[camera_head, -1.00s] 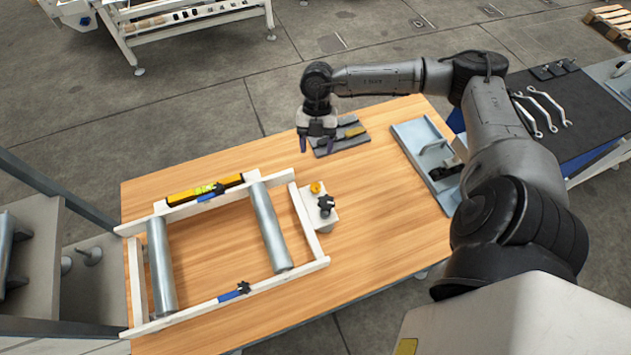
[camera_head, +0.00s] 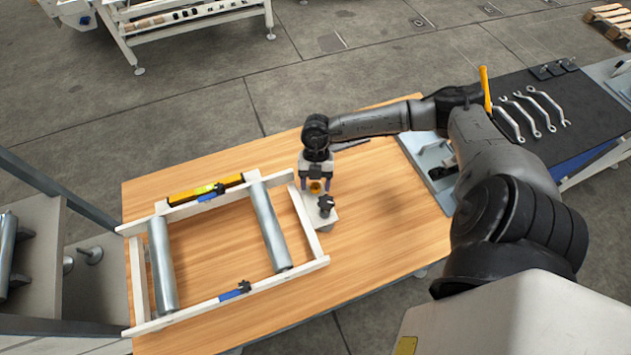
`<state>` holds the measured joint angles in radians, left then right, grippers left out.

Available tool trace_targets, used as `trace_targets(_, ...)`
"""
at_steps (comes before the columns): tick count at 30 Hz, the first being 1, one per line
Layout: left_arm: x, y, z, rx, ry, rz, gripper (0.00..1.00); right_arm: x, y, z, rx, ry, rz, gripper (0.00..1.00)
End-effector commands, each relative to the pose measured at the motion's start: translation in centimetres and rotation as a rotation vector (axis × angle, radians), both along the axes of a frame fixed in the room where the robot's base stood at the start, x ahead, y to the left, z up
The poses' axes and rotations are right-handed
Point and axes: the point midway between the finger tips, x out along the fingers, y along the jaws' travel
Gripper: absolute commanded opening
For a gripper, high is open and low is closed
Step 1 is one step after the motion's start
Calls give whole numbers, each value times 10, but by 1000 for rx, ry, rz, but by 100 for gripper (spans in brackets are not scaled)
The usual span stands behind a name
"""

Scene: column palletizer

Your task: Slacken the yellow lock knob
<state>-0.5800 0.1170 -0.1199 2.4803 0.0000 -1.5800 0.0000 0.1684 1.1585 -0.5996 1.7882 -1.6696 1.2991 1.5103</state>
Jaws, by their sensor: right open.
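The yellow lock knob (camera_head: 316,187) sits on a small white block (camera_head: 322,218) at the right side of the white roller frame. A black star knob (camera_head: 326,203) is on the same block, just nearer to me. My right gripper (camera_head: 315,185) points down at the yellow knob, with its open fingers to the left and right of it. I cannot tell whether the fingers touch the knob. My left gripper is out of view.
The white frame (camera_head: 310,228) with two grey rollers lies on the wooden table (camera_head: 385,255). A yellow level (camera_head: 205,190) rests along its far rail. Several wrenches (camera_head: 527,112) lie on a dark mat at right. The table right of the block is clear.

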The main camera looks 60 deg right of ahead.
Motion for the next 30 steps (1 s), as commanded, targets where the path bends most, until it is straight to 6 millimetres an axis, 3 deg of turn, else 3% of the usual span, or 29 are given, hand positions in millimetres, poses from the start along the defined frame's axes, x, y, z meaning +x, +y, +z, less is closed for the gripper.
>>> trace_targets(7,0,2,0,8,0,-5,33,0,0,0,0,0,0,58)
trace_targets(22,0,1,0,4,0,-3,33,0,0,0,1,0,0,10)
trace_targets(30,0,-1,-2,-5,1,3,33,1,0,-1,0,0,35,9)
